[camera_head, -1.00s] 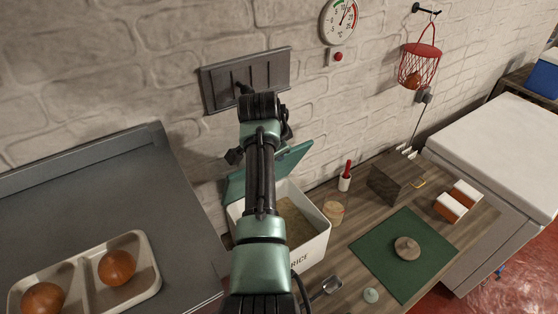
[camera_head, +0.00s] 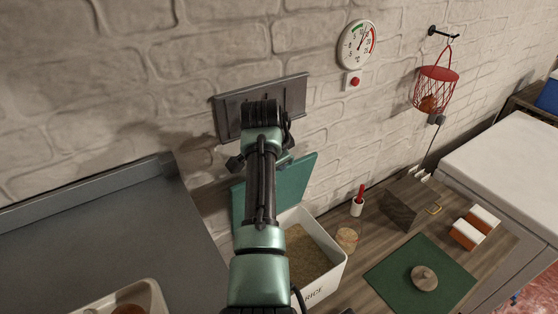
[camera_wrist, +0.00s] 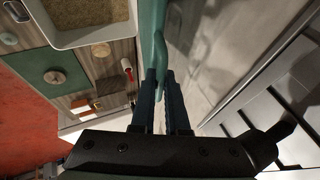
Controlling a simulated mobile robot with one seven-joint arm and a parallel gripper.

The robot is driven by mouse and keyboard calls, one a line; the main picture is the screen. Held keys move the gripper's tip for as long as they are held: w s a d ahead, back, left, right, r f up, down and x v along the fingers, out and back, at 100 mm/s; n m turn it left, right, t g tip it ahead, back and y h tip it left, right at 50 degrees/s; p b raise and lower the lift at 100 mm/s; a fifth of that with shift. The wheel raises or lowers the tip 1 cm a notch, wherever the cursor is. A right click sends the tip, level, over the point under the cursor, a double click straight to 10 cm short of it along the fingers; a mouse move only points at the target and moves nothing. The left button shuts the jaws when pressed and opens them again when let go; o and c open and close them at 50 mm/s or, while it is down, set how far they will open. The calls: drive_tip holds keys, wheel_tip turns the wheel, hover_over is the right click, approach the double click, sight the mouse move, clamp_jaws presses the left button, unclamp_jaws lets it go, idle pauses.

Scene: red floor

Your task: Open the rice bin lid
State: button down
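The rice bin (camera_head: 322,285) is a white box marked RICE, with grain-coloured contents showing inside. Its teal lid (camera_head: 297,190) stands raised, close to upright at the wall side of the bin. My arm crosses in front of the bin and hides part of it and the lid. My gripper's fingers are hidden in the head view. In the wrist view my gripper (camera_wrist: 160,76) has its two dark fingers close together with only a narrow gap. The lid (camera_wrist: 152,30) shows nearly edge-on just beyond the fingertips, and the bin (camera_wrist: 75,41) is at upper left. Contact cannot be told.
A grey counter (camera_head: 90,240) with a tray (camera_head: 150,295) is at left. Right of the bin are a red-handled tool in a white cup (camera_head: 357,207), a round wooden jar (camera_head: 347,239), a wooden box (camera_head: 402,205) and a green mat (camera_head: 400,275). A wall panel (camera_head: 230,115) is behind my wrist.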

drive_tip(key=c, duration=0.9)
unclamp_jaws()
drive_tip(key=shift+s+f, duration=0.1)
drive_tip(key=shift+s+a+r+p, duration=0.1)
drive_tip(key=shift+s+r+p, duration=0.1)
drive_tip(key=shift+r+p, duration=0.6)
drive_tip(key=shift+p+v, duration=4.5)
drive_tip(key=shift+v, duration=1.3)
drive_tip(key=shift+s, duration=0.1)
